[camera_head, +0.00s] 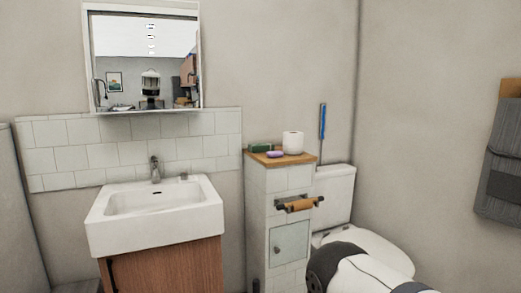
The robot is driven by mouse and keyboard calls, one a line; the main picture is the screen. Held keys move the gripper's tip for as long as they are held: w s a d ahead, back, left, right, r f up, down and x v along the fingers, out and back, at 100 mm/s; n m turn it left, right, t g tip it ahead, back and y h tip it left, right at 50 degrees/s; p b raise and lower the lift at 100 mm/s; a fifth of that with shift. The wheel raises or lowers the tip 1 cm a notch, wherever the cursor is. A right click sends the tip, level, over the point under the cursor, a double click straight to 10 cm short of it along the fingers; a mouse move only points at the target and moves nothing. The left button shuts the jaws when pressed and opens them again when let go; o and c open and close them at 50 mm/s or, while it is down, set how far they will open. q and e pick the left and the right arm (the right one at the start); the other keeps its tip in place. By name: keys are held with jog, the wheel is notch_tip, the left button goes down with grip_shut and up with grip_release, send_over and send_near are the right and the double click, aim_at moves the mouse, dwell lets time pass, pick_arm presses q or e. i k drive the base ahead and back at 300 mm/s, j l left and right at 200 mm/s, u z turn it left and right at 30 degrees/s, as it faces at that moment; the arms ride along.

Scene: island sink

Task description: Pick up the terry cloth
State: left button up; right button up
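A dark grey cloth (500,165) hangs at the right edge of the head view, against the right wall, with a brown wooden piece (511,88) at its top. It looks like a towel, but I cannot tell for sure that it is the terry cloth. Its right part is cut off by the picture edge. Neither of my grippers shows directly. A white and dark link of my arm enters at the bottom right, in front of the toilet, and its gripper is out of the picture.
A white sink (155,212) on a wooden cabinet (165,267) stands at left under a mirror (144,60). A tiled pillar (283,215) holds a white roll (293,142), a purple item (275,154) and a green item (261,148). A toilet (375,243) stands right of it.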

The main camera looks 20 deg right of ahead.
aim_at(266, 147)
jog(key=i+l+u, duration=0.1)
jog(key=l+u, duration=0.25)
jog(key=l, duration=0.45)
jog(key=l+u, duration=0.35)
jog(key=l, duration=0.45)
